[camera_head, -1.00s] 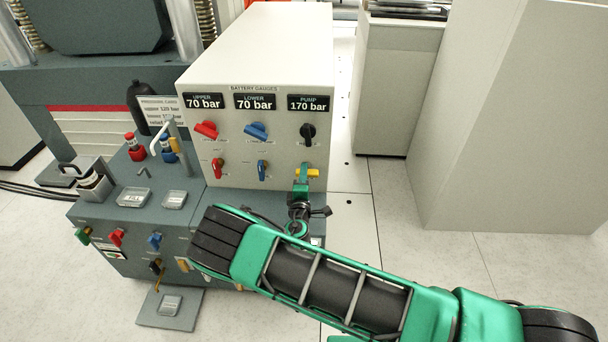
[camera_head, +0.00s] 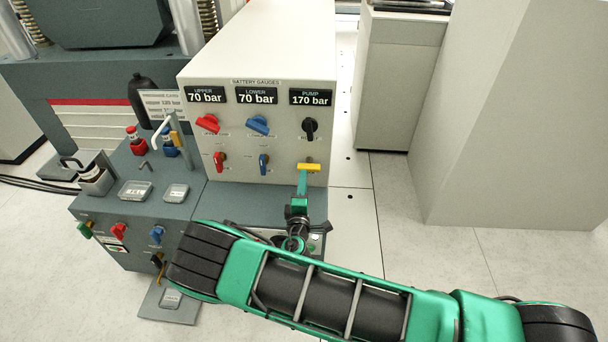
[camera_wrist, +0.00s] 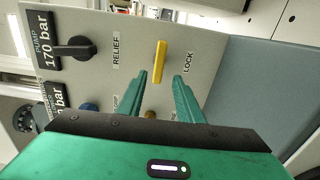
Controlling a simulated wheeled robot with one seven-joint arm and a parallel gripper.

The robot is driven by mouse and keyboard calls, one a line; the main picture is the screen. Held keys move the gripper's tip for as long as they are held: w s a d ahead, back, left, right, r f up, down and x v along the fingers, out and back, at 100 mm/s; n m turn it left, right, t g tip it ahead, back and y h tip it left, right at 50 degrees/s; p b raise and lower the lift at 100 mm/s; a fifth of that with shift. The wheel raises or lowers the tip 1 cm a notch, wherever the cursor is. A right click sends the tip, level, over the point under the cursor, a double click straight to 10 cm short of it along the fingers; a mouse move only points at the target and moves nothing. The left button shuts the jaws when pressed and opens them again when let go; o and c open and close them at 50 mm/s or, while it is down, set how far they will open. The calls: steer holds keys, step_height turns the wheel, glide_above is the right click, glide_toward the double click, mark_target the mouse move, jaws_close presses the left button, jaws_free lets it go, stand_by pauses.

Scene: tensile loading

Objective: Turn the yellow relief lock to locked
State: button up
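The yellow relief lock (camera_head: 309,167) is a bar handle at the lower right of the white gauge panel, lying level in the head view. In the wrist view the yellow bar (camera_wrist: 160,62) sits between the printed words RELIEF and LOCK. My gripper (camera_head: 302,178) is just in front of and below the handle. In the wrist view its two green fingers (camera_wrist: 160,78) are spread apart, with nothing held between them. The handle appears just past the fingertips; I cannot tell whether they touch it.
A black pump knob (camera_head: 309,129) is above the lock. Red (camera_head: 208,124) and blue (camera_head: 257,125) knobs, with a small blue lever (camera_head: 263,164), are to its left. A dark grey ledge (camera_head: 245,205) lies below the panel. Open floor (camera_head: 350,230) is to the right.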

steer(key=s, duration=0.3)
steer(key=shift+s, duration=0.3)
